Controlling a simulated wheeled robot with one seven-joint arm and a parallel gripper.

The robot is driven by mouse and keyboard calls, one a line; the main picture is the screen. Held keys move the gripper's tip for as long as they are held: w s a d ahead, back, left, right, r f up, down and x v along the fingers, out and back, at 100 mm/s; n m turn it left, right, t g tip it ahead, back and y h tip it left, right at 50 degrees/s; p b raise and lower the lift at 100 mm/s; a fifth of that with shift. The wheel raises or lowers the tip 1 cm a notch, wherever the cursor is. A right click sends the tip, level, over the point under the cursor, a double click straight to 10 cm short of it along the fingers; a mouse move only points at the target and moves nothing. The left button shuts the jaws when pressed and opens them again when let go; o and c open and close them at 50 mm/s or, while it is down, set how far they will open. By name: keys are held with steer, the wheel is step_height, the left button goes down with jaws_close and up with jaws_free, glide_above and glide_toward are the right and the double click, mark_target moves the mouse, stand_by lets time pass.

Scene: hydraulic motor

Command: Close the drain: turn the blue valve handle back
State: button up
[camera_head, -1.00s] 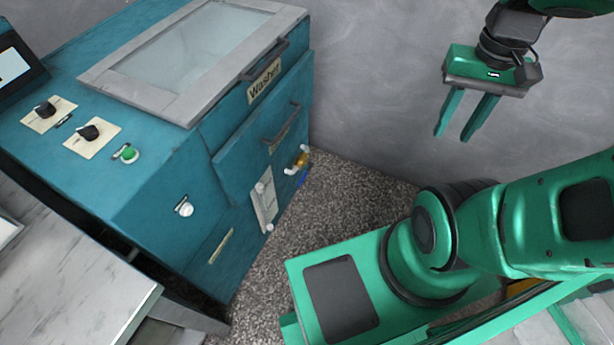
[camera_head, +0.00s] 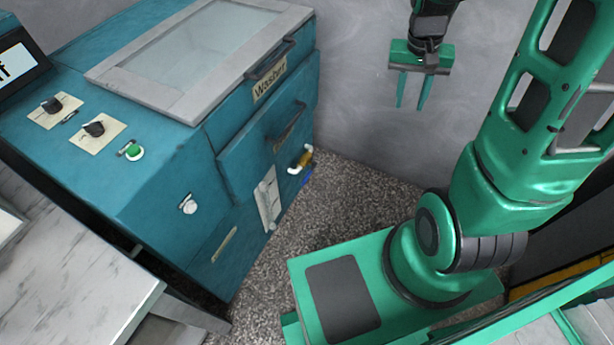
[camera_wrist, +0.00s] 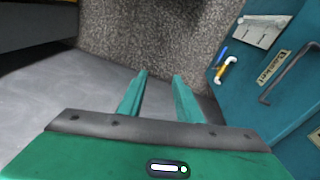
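The blue valve handle (camera_head: 306,180) is a small blue piece low on the right side of the teal washer, by a brass and white drain pipe (camera_head: 303,160). In the wrist view the blue handle (camera_wrist: 221,56) shows beside the pipe (camera_wrist: 226,69), on the washer's side at the upper right. My gripper (camera_head: 412,106) hangs in the air to the right of the washer, well apart from the valve. Its two green fingers point down, spread apart with nothing between them. They also show in the wrist view (camera_wrist: 159,80).
The teal washer (camera_head: 165,180) has a glass lid, a drawer handle (camera_head: 288,122) above the valve and a white plate (camera_head: 267,198) beside it. Speckled floor (camera_head: 345,210) lies in front of it. A grey wall (camera_head: 365,90) stands behind my gripper.

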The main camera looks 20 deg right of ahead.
steer(key=w+a+f, duration=0.3)
steer(key=w+f, duration=0.6)
steer(key=f, duration=0.1)
steer(key=m+t+y, duration=0.1)
steer(key=m+y, duration=0.1)
steer(key=y, duration=0.1)
glide_toward(306, 178)
steer(key=f, duration=0.8)
steer(key=shift+w+a, duration=0.35)
jaws_close()
